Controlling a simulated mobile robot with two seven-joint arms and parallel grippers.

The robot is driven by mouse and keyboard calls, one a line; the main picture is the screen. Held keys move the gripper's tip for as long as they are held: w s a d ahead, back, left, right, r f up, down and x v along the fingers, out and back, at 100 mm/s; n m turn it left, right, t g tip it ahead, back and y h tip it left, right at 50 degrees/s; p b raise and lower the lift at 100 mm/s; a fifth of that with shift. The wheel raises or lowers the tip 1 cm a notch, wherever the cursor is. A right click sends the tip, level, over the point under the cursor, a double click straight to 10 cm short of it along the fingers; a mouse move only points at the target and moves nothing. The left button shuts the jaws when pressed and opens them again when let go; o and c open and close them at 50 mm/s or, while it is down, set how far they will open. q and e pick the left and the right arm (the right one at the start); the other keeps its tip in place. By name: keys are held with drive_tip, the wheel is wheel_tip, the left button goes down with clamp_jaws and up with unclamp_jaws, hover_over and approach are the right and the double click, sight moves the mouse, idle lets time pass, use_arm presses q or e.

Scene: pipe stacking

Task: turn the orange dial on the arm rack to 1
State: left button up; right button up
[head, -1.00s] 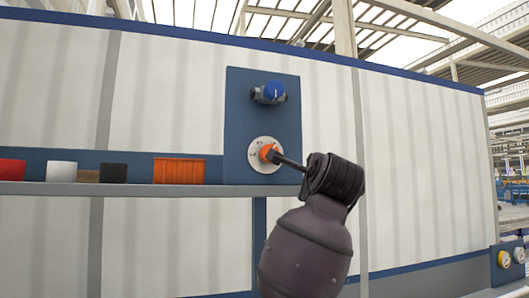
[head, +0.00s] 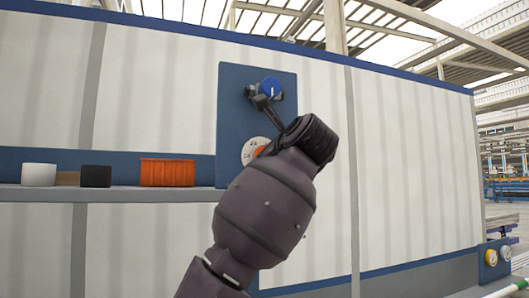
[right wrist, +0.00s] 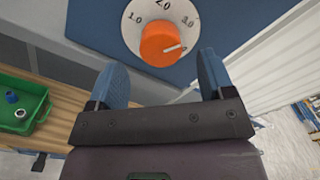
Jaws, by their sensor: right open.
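The orange dial (right wrist: 160,45) sits on a round white plate marked 1.0, 2.0 and 3.0 in the right wrist view. Its white pointer line points right, just below the 3.0 mark. In the head view the dial (head: 261,151) is partly hidden behind my right arm, on the blue panel (head: 230,110). My right gripper (right wrist: 161,76) is open, its two blue fingers apart and empty, below the dial in the wrist picture. My left gripper is out of view.
A shelf left of the panel holds an orange box (head: 168,173), a black item (head: 96,176) and a white item (head: 39,175). A green tray (right wrist: 22,108) shows at left in the wrist view.

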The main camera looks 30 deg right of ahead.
drive_tip(key=shift+p+x, duration=0.5)
drive_tip(key=shift+x, duration=2)
drive_tip(key=c, duration=0.9)
